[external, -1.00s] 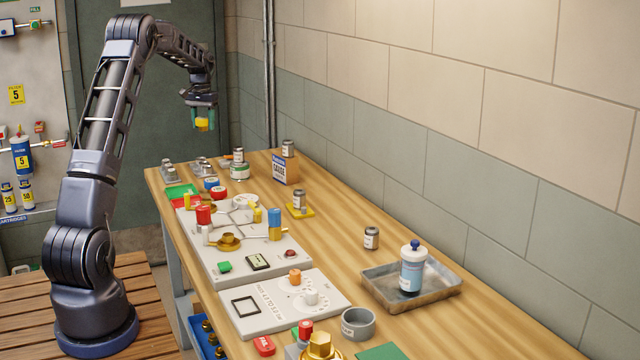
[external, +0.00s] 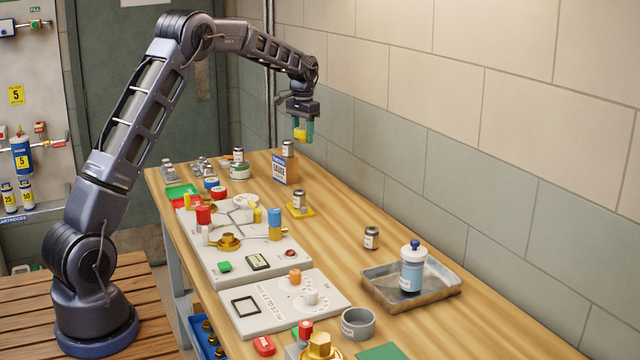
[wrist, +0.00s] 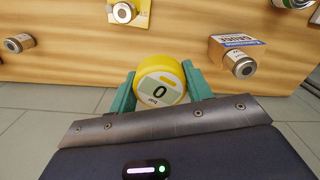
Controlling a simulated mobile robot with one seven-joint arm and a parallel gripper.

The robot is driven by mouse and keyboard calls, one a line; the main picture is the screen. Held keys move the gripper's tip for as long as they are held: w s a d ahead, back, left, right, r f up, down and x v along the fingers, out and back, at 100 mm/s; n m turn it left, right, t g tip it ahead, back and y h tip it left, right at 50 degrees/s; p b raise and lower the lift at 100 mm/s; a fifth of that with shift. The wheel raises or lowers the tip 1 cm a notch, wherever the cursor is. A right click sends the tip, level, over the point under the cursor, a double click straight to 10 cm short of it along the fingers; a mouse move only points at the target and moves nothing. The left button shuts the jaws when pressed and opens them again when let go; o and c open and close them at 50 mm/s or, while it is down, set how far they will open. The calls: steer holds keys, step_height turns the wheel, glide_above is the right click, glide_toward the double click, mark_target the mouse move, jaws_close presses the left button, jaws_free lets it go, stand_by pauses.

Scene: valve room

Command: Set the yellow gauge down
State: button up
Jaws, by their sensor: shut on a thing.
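In the external view my gripper (external: 302,130) is shut on the yellow gauge (external: 300,134), with the fingers pointing down. It holds the gauge in the air above the far end of the wooden bench (external: 345,210), near the wall. The gauge touches nothing but the fingers.
A blue-and-white labelled box (external: 285,168) with a small can on it stands at the bench's far end. A small can (external: 299,198) stands on a yellow square. Grey panels with valves fill the left side. A metal tray (external: 440,287) holds a bottle. Bare wood lies between.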

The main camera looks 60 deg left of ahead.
steer(key=w+d+m, duration=0.2)
steer(key=w+d, duration=0.2)
steer(key=d, duration=0.8)
steer(key=w+d+m, duration=0.1)
steer(key=w+d, duration=0.3)
steer(key=d, duration=0.7)
steer(key=m, duration=0.9)
glide_above(454, 344)
step_height(454, 344, down, 20)
steer(key=shift+r, duration=0.2)
steer(key=o, duration=0.7)
steer(key=shift+f, duration=0.15)
steer(key=o, duration=0.4)
